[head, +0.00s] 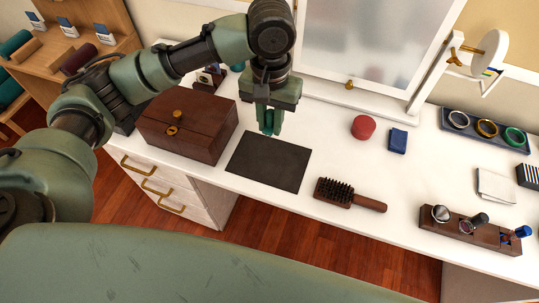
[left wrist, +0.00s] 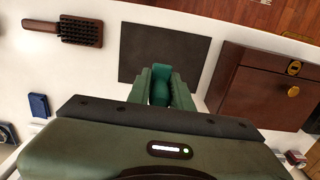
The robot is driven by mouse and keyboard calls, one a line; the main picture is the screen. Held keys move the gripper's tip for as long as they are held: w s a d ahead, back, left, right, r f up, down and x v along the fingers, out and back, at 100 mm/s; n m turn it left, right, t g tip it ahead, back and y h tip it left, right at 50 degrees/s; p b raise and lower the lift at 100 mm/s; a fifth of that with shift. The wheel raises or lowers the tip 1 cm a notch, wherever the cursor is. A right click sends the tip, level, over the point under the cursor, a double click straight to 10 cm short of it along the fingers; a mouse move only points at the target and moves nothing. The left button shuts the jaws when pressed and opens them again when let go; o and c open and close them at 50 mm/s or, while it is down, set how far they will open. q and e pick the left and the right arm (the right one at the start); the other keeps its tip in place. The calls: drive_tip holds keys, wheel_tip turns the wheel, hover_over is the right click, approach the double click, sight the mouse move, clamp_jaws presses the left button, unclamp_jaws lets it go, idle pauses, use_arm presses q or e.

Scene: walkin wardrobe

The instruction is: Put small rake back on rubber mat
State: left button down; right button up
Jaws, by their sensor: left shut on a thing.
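The rubber mat (head: 268,165) is a dark, flat, bare rectangle on the white counter, and it also shows in the left wrist view (left wrist: 135,50). My left gripper (head: 270,128) points down above the mat's far edge. In the left wrist view its fingers (left wrist: 161,98) are shut on a small teal-green thing (left wrist: 162,58) with a rounded body. Most of this thing is hidden between the fingers, and I cannot tell whether it is the small rake. No other rake shows. My right gripper is not in view.
A wooden box (head: 185,128) stands left of the mat. A hairbrush (head: 350,194) lies to its right. A red round thing (head: 363,127) and a blue block (head: 398,140) lie farther back. A mirror (head: 365,45) stands behind.

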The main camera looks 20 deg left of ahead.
sight(270, 132)
use_arm(q)
wheel_tip(270, 132, down, 16)
drive_tip(key=shift+r, duration=0.15)
idle(0.4)
drive_tip(key=c, duration=1.3)
unclamp_jaws()
drive_tip(key=shift+o, duration=0.2)
wheel_tip(270, 132, up, 12)
drive_tip(key=shift+r, duration=0.1)
